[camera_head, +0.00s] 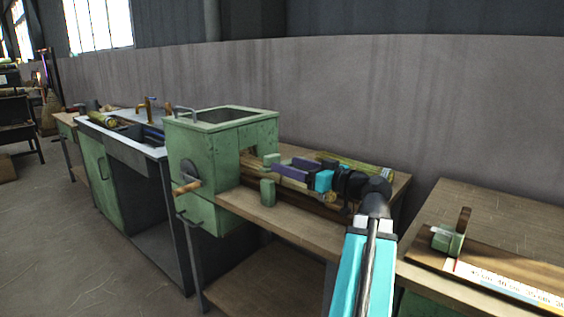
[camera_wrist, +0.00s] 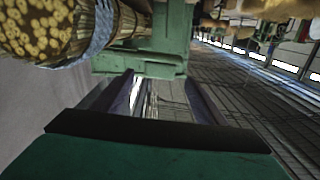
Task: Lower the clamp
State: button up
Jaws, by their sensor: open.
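The green winding machine (camera_head: 222,150) stands on the wooden bench, with a crank and wooden handle (camera_head: 187,188) on its near left side. A small green upright part (camera_head: 271,159), perhaps the clamp, shows by the machine opening. My gripper (camera_head: 275,170) reaches left over the bench to this area, its two purple fingers apart. In the wrist view, a green metal bracket (camera_wrist: 140,62) lies just beyond and between my open fingers (camera_wrist: 160,92). I cannot tell whether the fingers touch it. Nothing shows held between them.
A bound straw bundle (camera_wrist: 48,28) is close at upper left in the wrist view. A green block (camera_head: 268,193) stands at the bench's front. A sink counter (camera_head: 125,130) is left, and a second table (camera_head: 495,220) with a ruler strip (camera_head: 510,285) is right.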

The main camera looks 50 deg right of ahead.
jog(key=s, duration=0.6)
jog(key=shift+s+d, duration=0.2)
